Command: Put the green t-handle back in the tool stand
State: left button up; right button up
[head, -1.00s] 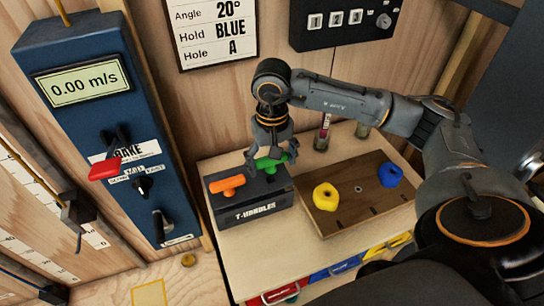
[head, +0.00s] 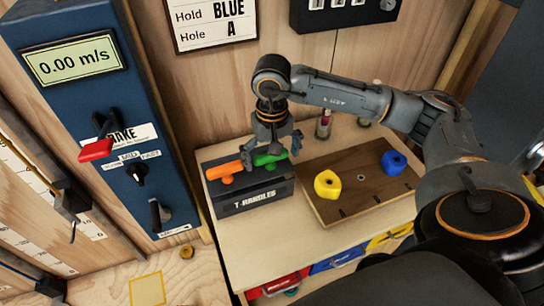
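The green t-handle (head: 269,158) sits in the right part of the dark tool stand (head: 254,199), labelled T-HANDLES. Its bar lies across the top, and its lower part is hidden inside the stand. My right gripper (head: 271,151) is just above it, pointing down. Its fingers are spread wide to either side of the handle, apart from it as far as I can see. An orange t-handle (head: 226,170) stands in the left part of the same stand. My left gripper is out of view.
A wooden board (head: 350,207) with a yellow hold (head: 327,184) and a blue hold (head: 393,163) lies right of the stand. A small red-topped bottle (head: 323,124) stands behind. The blue control box (head: 110,130) rises at the left. The bench front is clear.

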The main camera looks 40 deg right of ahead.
notch_tip(320, 180, up, 12)
dwell(0.6)
